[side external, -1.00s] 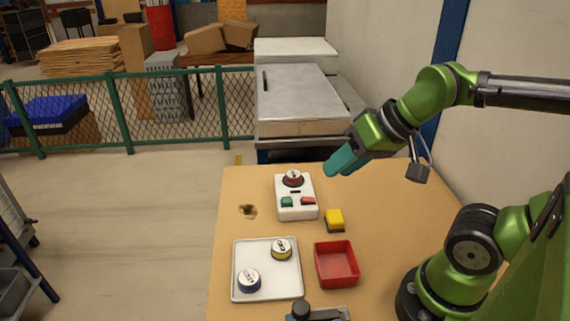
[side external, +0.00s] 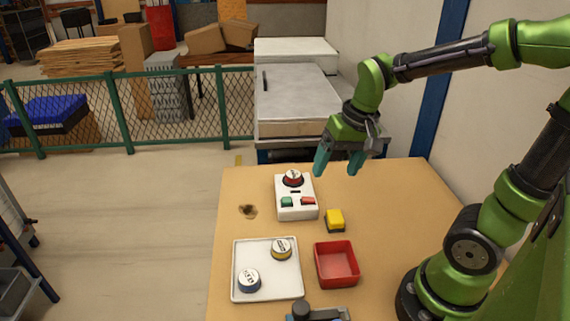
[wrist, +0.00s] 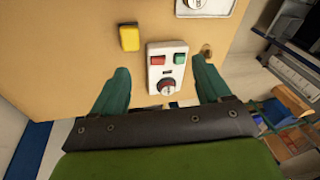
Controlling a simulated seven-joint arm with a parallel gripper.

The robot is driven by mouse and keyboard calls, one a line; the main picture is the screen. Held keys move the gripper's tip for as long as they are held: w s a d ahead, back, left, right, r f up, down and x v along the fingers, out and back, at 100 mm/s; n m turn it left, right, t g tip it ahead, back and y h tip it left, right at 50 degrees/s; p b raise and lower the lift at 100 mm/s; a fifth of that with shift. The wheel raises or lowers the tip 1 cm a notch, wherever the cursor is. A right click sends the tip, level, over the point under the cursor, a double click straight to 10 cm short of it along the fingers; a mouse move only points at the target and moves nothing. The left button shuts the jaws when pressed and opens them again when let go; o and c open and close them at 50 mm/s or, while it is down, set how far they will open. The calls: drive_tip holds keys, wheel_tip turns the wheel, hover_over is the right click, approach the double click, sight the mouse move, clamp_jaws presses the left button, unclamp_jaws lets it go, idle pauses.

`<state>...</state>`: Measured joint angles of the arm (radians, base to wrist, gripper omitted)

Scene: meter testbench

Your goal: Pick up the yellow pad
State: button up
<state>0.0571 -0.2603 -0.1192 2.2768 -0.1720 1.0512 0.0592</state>
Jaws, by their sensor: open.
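The yellow pad (side external: 335,217) is a small yellow block on a dark base, lying on the tan table right of the white button box and behind the red tray. In the wrist view the yellow pad (wrist: 129,37) lies beyond the fingertips, toward the left. My gripper (side external: 339,170) is open and empty, above the back part of the table, behind the pad and apart from it. Its teal fingers point down. In the wrist view the open gripper (wrist: 160,85) has the white button box between and beyond its fingers.
The white button box (side external: 297,210) has a red knob, a green and a red button. A red tray (side external: 337,281) stands in front of the pad. A white tray (side external: 267,293) holds two round meters. A dark clamp-like object (side external: 318,313) is at the front edge. The table's right side is clear.

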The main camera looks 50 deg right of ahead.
drive_tip(key=w+d+f+m+g+h, duration=0.1)
drive_tip(key=d+f+m+g, duration=0.15)
drive_tip(key=d, duration=0.25)
hover_over(335, 215)
drive_tip(key=f, duration=1)
drive_tip(key=shift+s+d+f, duration=0.1)
drive_tip(key=shift+s+d, duration=0.1)
drive_tip(key=shift+d, duration=0.05)
drive_tip(key=shift+w+a+f, duration=0.1)
drive_tip(key=shift+a+f, duration=0.05)
drive_tip(key=shift+f, duration=1.4)
drive_tip(key=shift+w+a+f, duration=0.1)
drive_tip(key=shift+f, duration=1.4)
drive_tip(key=shift+c, duration=0.2)
drive_tip(key=c, duration=1.1)
wheel_tip(335, 215, up, 10)
drive_tip(key=shift+r, duration=0.1)
